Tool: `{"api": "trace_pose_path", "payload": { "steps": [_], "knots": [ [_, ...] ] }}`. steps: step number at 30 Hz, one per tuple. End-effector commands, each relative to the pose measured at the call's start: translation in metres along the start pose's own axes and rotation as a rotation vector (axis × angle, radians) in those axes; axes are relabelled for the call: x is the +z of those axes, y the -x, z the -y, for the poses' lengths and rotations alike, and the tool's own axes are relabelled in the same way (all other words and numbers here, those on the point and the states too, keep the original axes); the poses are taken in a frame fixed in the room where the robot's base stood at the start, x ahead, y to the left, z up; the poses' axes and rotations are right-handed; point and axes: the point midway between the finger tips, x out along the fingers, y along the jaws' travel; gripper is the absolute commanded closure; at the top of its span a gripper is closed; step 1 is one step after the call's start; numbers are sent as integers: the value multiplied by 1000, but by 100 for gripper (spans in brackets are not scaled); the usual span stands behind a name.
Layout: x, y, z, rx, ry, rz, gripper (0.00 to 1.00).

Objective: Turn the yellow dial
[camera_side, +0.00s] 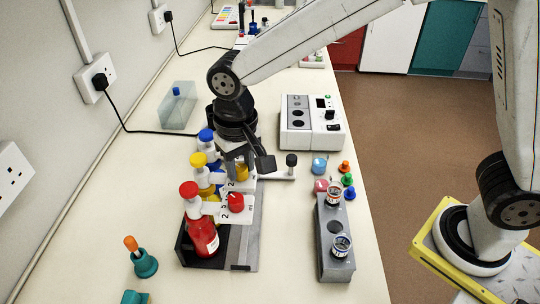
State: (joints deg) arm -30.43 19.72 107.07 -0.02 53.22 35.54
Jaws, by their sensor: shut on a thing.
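The yellow dial (242,172) sits on a white numbered plate in front of the yellow-capped bottle (199,160), in the middle of a row of dispenser bottles. My gripper (241,166) points down over it, with its fingers shut on the dial. The fingers and wrist hide part of the dial, and its pointer setting cannot be read. The red dial (236,201) is just in front, by the red bottle (201,235). The blue-capped bottle (206,136) stands behind, and its dial is hidden by my arm.
The bottles stand in a dark rack (243,250). A grey holder (335,262) with small jars is to the right, with small coloured caps (347,180) beside it. A white device (312,124) and a clear box (178,106) are behind. The bench front is mostly clear.

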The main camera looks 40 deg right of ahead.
Motion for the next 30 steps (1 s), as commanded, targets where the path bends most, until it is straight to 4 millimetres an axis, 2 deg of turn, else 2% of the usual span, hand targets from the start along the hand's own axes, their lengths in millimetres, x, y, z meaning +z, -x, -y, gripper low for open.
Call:
{"api": "trace_pose_path", "payload": {
  "steps": [11,30],
  "knots": [
    [0,1,0,-1,235,-1,100],
    [0,1,0,-1,837,-2,100]
  ]
}}
